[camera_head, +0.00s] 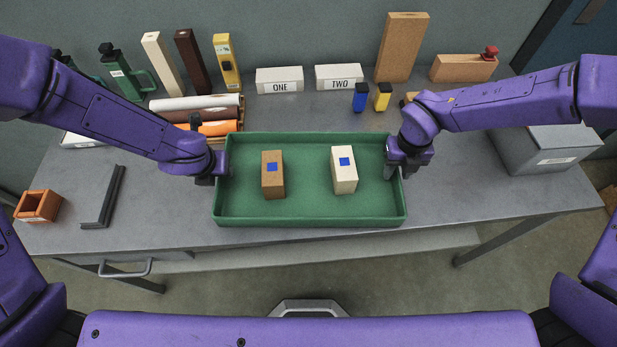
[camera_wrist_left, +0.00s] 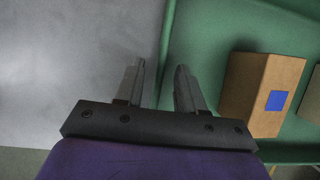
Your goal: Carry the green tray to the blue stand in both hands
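The green tray (camera_head: 310,209) sits near the front of the grey table. A brown block (camera_head: 273,182) and a cream block (camera_head: 345,179), each with a blue patch on top, stand inside it. My left gripper (camera_head: 219,170) is at the tray's left wall. In the left wrist view its fingers (camera_wrist_left: 158,88) are apart, one on each side of the thin wall (camera_wrist_left: 166,50), with a gap showing. My right gripper (camera_head: 396,172) is at the tray's right wall, pointing down; its finger gap is unclear. I see no blue stand.
Behind the tray are rolls (camera_head: 197,110), signs ONE (camera_head: 280,80) and TWO (camera_head: 339,77), and small blue (camera_head: 360,98) and yellow (camera_head: 382,97) bottles. A grey box (camera_head: 550,150) is at right. A black angled bar (camera_head: 104,196) and orange box (camera_head: 38,207) are at left.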

